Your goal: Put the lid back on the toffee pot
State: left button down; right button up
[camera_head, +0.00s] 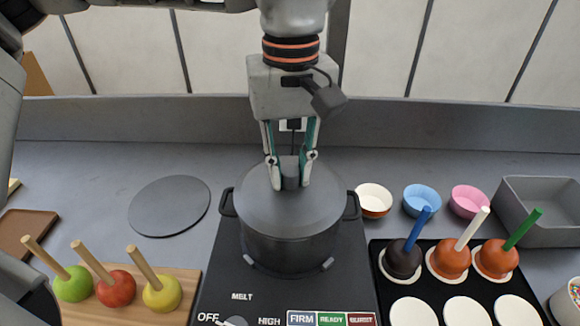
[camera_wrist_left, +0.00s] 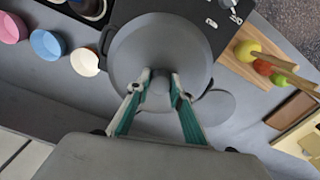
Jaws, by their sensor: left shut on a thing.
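The dark grey pot (camera_head: 288,250) stands on the black melting hob (camera_head: 232,268), with a handle on each side. The round grey lid (camera_head: 258,203) lies level over its mouth and looks seated on the rim, with no gap that I can see. My left gripper (camera_head: 290,176) points straight down and is shut on the lid's knob (camera_head: 290,184). In the left wrist view, the two fingers (camera_wrist_left: 160,86) close on the knob from both sides, and the lid (camera_wrist_left: 150,45) hides the pot's inside. My right gripper is not in view.
A flat grey disc (camera_head: 169,206) lies bare on the counter to the left. Three apples on sticks stand on a wooden board (camera_head: 187,280). Paper cups, a black tray (camera_head: 384,292) with dipped apples and a grey bin (camera_head: 540,233) are at the right.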

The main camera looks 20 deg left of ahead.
pick_arm(q)
jog(key=shift+r, duration=0.1)
dwell(0.4)
dwell(0.5)
jog(key=shift+f+p, duration=0.2)
jog(key=shift+p, duration=0.3)
dwell(0.3)
dwell(0.6)
dwell(0.4)
jog(key=c, duration=1.7)
grip_release()
jog(key=o, duration=0.5)
jog(key=shift+c, duration=0.2)
